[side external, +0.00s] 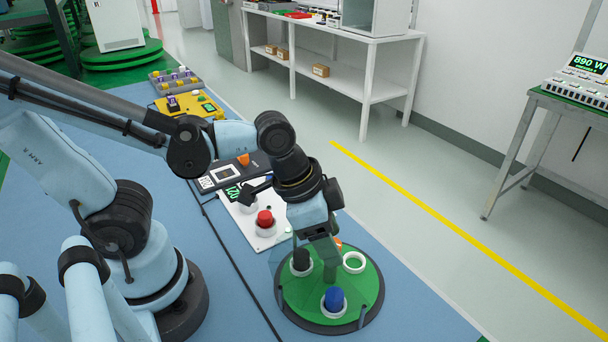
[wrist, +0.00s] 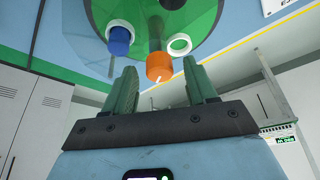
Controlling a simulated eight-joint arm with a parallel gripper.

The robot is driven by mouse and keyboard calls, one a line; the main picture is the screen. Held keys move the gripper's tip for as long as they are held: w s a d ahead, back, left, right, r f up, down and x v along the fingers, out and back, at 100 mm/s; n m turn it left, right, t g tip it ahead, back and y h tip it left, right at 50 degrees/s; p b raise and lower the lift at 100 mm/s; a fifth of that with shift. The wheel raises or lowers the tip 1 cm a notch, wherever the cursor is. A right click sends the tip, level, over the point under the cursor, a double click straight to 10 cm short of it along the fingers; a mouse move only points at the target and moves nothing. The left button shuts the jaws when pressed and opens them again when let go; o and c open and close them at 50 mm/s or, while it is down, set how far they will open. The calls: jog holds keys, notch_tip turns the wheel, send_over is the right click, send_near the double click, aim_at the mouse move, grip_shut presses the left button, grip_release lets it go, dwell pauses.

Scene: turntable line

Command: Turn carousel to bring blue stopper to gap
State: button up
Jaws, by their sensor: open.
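The green round carousel (side external: 352,299) sits on the blue bench at the bottom of the side view. The blue stopper (side external: 334,299) stands upright in a white ring at its near edge; in the wrist view it (wrist: 120,40) is upper left. A black stopper (side external: 301,260) is on the left side. An orange stopper (wrist: 159,66) is mostly hidden in the side view. My gripper (wrist: 160,72) is open and empty, its green fingers over the carousel, with the orange stopper seen between them. What looks like a clear guard surrounds the disc; I cannot tell where its gap is.
An empty white ring (side external: 354,262) sits on the carousel's right. Left of the carousel are a white panel with a red button (side external: 265,218) and a dark device with an orange knob (side external: 243,160). A yellow box (side external: 190,106) lies farther back. The bench's right edge is close.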

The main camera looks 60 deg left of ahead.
jog(key=shift+f, duration=0.1)
jog(key=shift+c, duration=0.5)
grip_shut()
